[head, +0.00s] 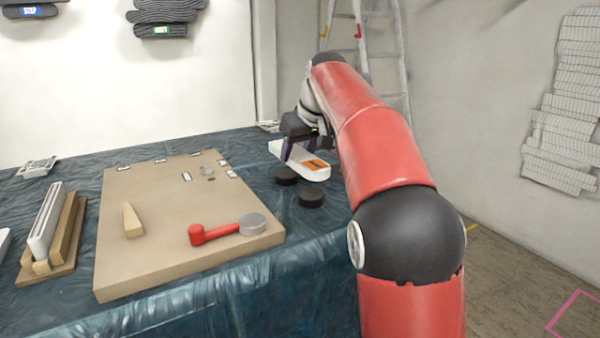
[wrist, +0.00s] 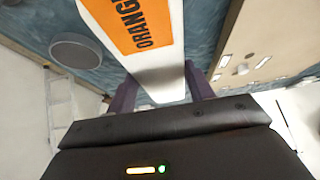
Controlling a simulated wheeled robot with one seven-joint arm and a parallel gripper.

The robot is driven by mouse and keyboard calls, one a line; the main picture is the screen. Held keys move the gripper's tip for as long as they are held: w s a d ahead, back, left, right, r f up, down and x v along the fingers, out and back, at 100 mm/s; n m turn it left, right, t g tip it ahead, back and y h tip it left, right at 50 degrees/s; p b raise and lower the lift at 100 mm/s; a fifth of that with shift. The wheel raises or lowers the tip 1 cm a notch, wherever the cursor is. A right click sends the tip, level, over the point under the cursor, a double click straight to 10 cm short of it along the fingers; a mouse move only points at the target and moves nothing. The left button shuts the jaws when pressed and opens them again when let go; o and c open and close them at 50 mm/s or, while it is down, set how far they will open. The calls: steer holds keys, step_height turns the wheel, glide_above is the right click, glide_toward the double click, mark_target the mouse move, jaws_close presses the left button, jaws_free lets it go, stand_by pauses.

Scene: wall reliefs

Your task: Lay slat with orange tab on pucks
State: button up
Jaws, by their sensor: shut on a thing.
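A white slat with an orange tab (head: 322,173) is held above the blue-covered table, just behind and over two black pucks. One puck (head: 286,177) is at the left and the other puck (head: 311,197) is nearer the camera. My gripper (head: 287,153) is shut on the slat, partly hidden behind it. In the wrist view the slat (wrist: 165,75) runs between the fingers, its orange tab printed "ORANGE". One round puck (wrist: 76,51) shows left of the slat there. I cannot tell whether the slat touches the pucks.
A tan board (head: 170,255) lies left of the pucks, bearing a red-handled part (head: 215,232), a grey disc (head: 252,224) and a wooden wedge (head: 132,220). A wooden rack (head: 65,235) with a white slat stands further left. A ladder (head: 385,45) stands behind my arm.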

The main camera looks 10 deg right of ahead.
mark_target(303, 156)
steer(key=shift+f+b, duration=1.35)
steer(key=shift+f, duration=0.5)
steer(key=shift+f+b, duration=0.3)
steer(key=shift+f, duration=0.3)
steer(key=o, duration=1)
steer(key=shift+o, duration=0.2)
steer(key=shift+r, duration=0.1)
